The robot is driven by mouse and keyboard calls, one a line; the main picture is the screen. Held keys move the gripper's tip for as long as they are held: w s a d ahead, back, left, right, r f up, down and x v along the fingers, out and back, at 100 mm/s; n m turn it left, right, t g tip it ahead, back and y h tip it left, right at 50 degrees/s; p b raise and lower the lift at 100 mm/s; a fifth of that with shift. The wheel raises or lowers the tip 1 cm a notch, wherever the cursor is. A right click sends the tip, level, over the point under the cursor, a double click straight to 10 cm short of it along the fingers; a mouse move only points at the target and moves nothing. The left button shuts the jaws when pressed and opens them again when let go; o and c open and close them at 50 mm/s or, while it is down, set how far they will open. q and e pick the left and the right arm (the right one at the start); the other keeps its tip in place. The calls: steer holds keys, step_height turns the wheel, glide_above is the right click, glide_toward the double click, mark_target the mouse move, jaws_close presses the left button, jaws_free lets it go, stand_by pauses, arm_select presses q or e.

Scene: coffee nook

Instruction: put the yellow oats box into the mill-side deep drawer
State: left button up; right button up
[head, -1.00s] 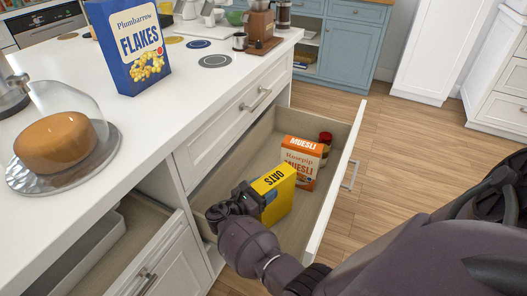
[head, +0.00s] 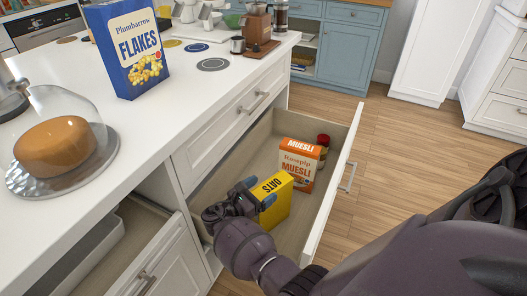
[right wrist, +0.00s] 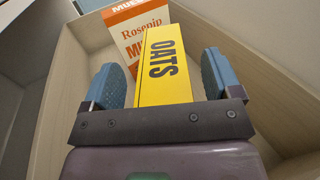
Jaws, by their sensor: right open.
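In the wrist view a gap shows between the box and each pad (right wrist: 219,75). My left gripper is not in view.
The muesli box (head: 299,163) and a red-capped jar (head: 323,145) stand at the drawer's far end. A second open drawer (head: 115,245) is at the lower left. The counter above holds a blue flakes box (head: 138,60) and a domed cake (head: 58,145).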

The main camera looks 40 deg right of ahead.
steer(key=a, duration=1.1)
steer(key=shift+a+f, duration=0.15)
steer(key=shift+a, duration=0.1)
steer(key=shift+s, duration=0.1)
